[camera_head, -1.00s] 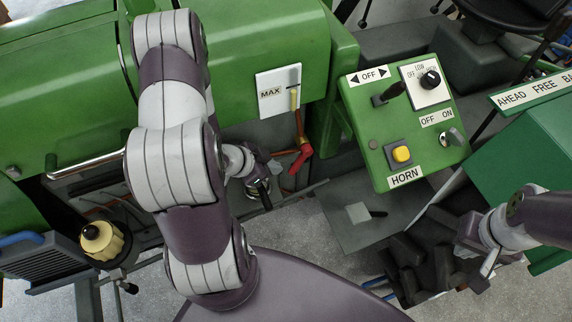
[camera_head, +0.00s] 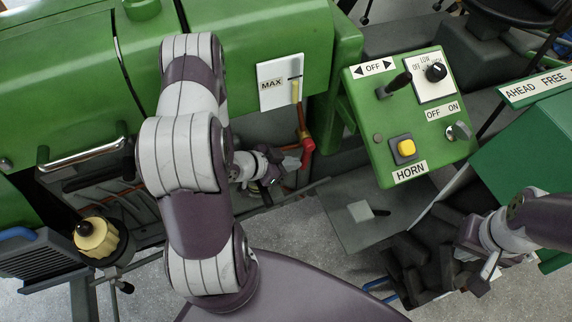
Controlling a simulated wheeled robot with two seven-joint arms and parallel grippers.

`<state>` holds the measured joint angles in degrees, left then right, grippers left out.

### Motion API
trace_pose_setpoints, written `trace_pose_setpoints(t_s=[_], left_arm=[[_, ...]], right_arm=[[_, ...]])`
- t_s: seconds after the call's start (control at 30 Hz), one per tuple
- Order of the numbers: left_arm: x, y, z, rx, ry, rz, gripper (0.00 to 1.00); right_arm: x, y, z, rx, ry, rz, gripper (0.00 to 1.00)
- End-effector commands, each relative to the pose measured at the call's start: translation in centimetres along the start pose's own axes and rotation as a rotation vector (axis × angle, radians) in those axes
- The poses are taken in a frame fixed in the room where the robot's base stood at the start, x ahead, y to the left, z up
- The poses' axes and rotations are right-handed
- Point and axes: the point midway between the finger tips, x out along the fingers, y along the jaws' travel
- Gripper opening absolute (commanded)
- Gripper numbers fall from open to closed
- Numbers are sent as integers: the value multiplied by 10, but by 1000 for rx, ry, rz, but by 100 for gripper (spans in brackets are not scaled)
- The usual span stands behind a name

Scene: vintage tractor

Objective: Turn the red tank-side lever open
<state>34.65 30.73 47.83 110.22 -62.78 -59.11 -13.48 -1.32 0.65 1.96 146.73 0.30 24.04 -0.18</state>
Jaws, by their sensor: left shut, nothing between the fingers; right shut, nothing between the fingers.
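The red lever (camera_head: 307,147) sits on a pipe below the white MAX gauge plate (camera_head: 272,86) on the tractor's green side. Its lower end runs down and left, partly behind my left gripper's fingers. My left gripper (camera_head: 291,163) is shut and points right, with its fingertips right beside the lever's lower end. I cannot tell whether they touch it. My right gripper (camera_head: 484,277) is shut and empty at the lower right, far from the lever.
A green control panel (camera_head: 380,138) with switches and a yellow horn button (camera_head: 406,147) stands right of the lever. Dark pedals (camera_head: 405,260) lie below it. A green box (camera_head: 535,150) is at the right. A yellow-and-black cap (camera_head: 95,238) is at the lower left.

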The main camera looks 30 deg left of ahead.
Motion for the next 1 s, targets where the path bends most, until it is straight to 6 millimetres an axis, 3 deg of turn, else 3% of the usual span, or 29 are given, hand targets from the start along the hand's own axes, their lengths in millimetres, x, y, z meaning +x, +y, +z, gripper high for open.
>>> trace_pose_setpoints(t_s=[0.37,0.53,1.0], left_arm=[[5,0,-2,2,-4,0,0],[-4,-1,-2,2,-4,-3,0],[-109,0,-3,2,-4,-6,0]], right_arm=[[-2,0,-1,0,3,0,0],[-1,0,-1,0,3,0,0],[-4,0,-1,0,3,0,0]])
